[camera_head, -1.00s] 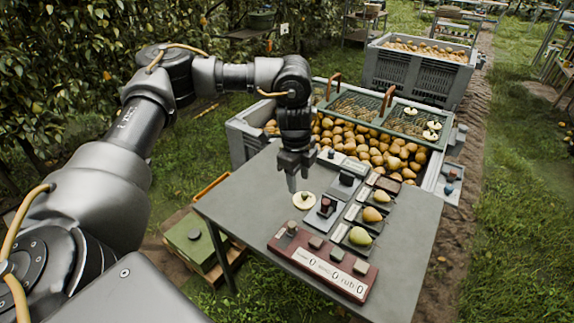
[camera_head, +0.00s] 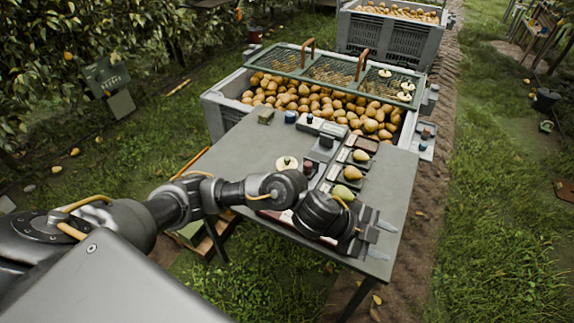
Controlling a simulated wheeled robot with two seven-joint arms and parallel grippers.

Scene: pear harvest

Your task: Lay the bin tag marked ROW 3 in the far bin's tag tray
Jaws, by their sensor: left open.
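My left gripper (camera_head: 384,240) is open and empty, low over the near right part of the grey table (camera_head: 235,150), its fingers pointing right. No marking ROW 3 is legible, so I cannot tell which thing is that tag. A round cream disc with a dark knob (camera_head: 287,163) lies on the table's middle, apart from the gripper. The far bin (camera_head: 385,38) is grey, full of pears, and stands at the top. I cannot make out its tag tray. My right gripper is out of view.
A near bin (camera_head: 215,112) of pears stands behind the table, with a green mesh lid section (camera_head: 330,68) bearing more cream discs. Several pears in small trays, one of them green (camera_head: 343,194), line the table's right side. My left arm covers the table's near edge.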

